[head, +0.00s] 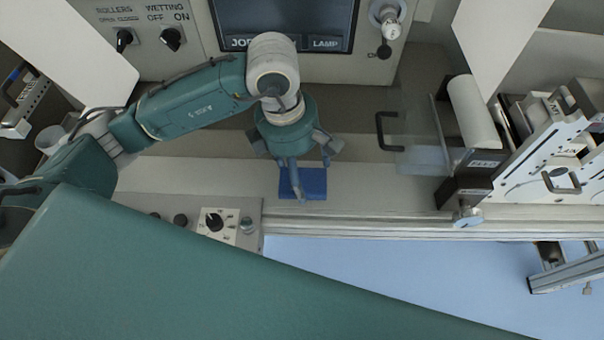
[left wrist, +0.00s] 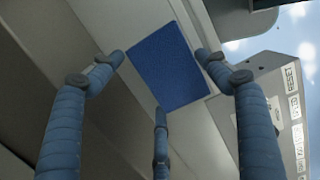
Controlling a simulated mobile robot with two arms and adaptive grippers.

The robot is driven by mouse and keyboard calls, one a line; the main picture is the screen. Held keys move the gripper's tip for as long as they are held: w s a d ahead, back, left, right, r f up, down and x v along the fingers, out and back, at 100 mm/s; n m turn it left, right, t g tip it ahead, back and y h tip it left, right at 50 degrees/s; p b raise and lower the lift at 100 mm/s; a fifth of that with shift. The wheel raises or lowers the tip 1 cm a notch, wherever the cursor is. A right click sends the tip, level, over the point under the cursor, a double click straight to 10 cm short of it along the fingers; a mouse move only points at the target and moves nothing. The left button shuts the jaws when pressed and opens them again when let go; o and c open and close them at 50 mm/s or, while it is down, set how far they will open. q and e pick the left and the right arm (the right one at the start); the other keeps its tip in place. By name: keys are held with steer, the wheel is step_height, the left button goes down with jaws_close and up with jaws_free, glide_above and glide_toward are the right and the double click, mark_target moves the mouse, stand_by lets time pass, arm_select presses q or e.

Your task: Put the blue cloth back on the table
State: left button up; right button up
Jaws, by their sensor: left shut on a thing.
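The blue cloth (head: 315,186) is a small flat square at the pale ledge (head: 375,187) in the middle of the head view. My left gripper (head: 303,176) points down at it, its fingers over the cloth's upper and middle part. My right gripper is not in view.
A control panel with knobs (head: 216,222) is left of the cloth, below the ledge. A black handle (head: 381,131) stands at the right, and a white roller (head: 473,112) with its metal frame is farther right. A screen (head: 284,22) is behind. The ledge right of the cloth is clear.

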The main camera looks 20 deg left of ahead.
mark_target(301, 175)
arm_select(q)
step_height(301, 175, down, 3)
steer(key=shift+r, duration=0.1)
steer(key=o, duration=1)
